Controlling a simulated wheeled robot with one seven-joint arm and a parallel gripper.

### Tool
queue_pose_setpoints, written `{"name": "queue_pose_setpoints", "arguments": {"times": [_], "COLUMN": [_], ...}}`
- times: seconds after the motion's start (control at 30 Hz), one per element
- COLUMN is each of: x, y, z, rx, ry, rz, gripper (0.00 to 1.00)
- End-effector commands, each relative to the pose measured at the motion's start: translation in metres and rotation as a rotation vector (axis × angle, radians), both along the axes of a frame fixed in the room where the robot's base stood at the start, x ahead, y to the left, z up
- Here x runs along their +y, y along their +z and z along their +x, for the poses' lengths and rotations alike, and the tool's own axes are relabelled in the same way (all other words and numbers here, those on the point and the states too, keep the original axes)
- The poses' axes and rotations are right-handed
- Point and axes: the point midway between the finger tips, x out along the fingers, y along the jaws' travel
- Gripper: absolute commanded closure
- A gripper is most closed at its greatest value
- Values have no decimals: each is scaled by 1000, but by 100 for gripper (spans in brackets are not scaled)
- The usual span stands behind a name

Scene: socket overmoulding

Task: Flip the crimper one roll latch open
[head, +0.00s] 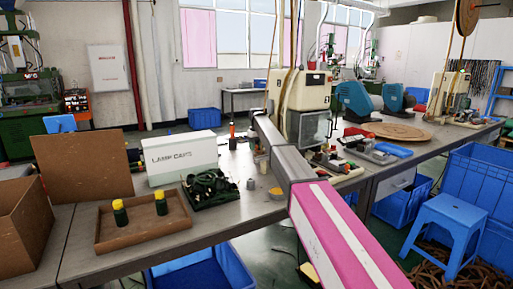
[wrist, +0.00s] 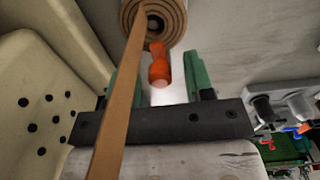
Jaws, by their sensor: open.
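The crimper (head: 302,92) is a cream machine with a clear front guard, standing on the bench in the middle of the head view. In the wrist view, its cream body (wrist: 30,75) appears to fill the left side. A coiled brown roll (wrist: 157,22) is at the top. A short orange latch handle (wrist: 159,66) sits below the roll. My gripper (wrist: 163,60) is open, its green fingers on either side of the orange handle; contact cannot be told. A tan strip crosses in front of the left finger. In the head view my gripper cannot be made out.
A tan strip (wrist: 125,85) runs down from the roll across the wrist view. Small parts (wrist: 285,150) lie at its lower right. On the bench are a lamp caps box (head: 182,158), a brown tray (head: 145,232) with two yellow-capped bottles, and a round board (head: 398,131).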

Motion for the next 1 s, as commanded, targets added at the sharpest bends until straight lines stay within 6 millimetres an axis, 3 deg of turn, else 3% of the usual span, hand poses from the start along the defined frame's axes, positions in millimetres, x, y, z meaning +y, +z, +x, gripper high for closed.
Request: {"name": "queue_pose_setpoints", "arguments": {"times": [0.03, 0.13, 0.17, 0.57, 1.0], "x": [0, 0, 0, 1, 8], "y": [0, 0, 0, 0, 0], "z": [0, 0, 0, -1, -4], "rx": [0, 0, 0, 0, 1], "ry": [0, 0, 0, -50, -384], "rz": [0, 0, 0, 0, 0], "gripper": [62, 94, 100, 100, 100]}}
